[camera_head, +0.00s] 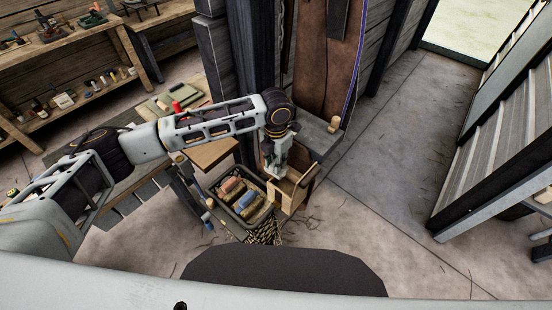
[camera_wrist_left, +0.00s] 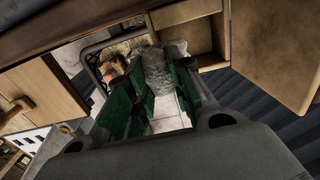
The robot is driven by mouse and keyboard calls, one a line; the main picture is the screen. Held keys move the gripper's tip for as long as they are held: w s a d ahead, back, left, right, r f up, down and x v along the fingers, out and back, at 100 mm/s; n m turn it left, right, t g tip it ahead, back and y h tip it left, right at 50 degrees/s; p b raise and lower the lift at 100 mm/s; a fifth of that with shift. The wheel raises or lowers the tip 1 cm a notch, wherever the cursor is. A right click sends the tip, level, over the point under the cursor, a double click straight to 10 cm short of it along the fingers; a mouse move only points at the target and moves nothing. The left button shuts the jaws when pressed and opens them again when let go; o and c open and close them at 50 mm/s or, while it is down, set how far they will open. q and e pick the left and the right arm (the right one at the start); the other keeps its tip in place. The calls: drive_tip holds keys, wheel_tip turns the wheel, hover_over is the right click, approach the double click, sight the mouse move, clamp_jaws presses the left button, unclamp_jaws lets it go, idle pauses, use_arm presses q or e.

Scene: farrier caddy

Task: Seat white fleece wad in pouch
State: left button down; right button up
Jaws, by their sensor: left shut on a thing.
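My left gripper (camera_head: 275,168) reaches down over the wooden caddy box (camera_head: 290,196). In the left wrist view, the green fingers of my left gripper (camera_wrist_left: 160,78) are shut on a fluffy, pale grey-white fleece wad (camera_wrist_left: 163,64). The wad sticks out past the fingertips, in front of the wooden caddy box (camera_wrist_left: 191,33) and its compartments. I cannot tell whether the wad touches the box. I cannot make out the pouch clearly in either view. My right gripper is not in view.
A dark-rimmed basket (camera_head: 219,207) with several coloured rolls stands left of the caddy. A bench (camera_head: 209,152) lies behind it under my arm. A long brown leather piece (camera_head: 326,66) hangs behind the caddy.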

use_arm(q)
drive_tip(key=shift+f, duration=0.75)
drive_tip(key=shift+s+d, duration=0.3)
drive_tip(key=shift+d, duration=0.15)
drive_tip(key=shift+s+d+p, duration=0.35)
drive_tip(key=shift+s+d, duration=0.05)
drive_tip(key=shift+d, duration=0.2)
drive_tip(key=shift+s+d+p, duration=0.4)
drive_tip(key=shift+s+d, duration=0.3)
drive_tip(key=shift+d, duration=0.25)
drive_tip(key=shift+p, duration=0.3)
drive_tip(key=shift+f, duration=0.1)
idle(0.4)
drive_tip(key=shift+f, duration=0.45)
idle(0.5)
